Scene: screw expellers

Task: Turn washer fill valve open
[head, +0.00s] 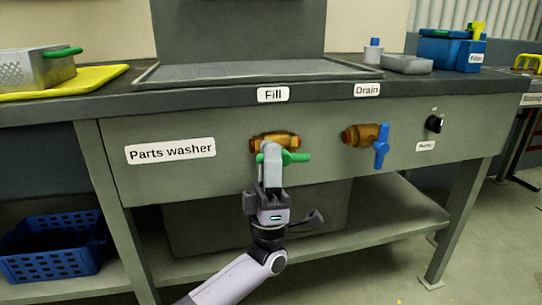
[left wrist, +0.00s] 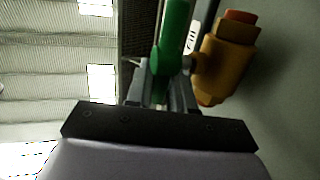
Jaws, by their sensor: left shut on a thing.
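The fill valve is a brass body (head: 289,138) with a green lever handle (head: 296,157), on the grey front panel under the "Fill" label (head: 273,94). The lever sticks out level to the right in the head view. My left gripper (head: 271,152) is in front of the valve, shut on the green handle, and hides part of it. In the left wrist view the green handle (left wrist: 174,38) runs between the fingers (left wrist: 162,88), with the brass body (left wrist: 226,55) beside them. My right gripper is not in view.
To the right is the drain valve (head: 362,135) with a blue lever (head: 382,147) hanging down, then a black knob (head: 434,123). The washer's basin (head: 255,72) is above. A blue basket (head: 50,250) sits on the lower shelf at left.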

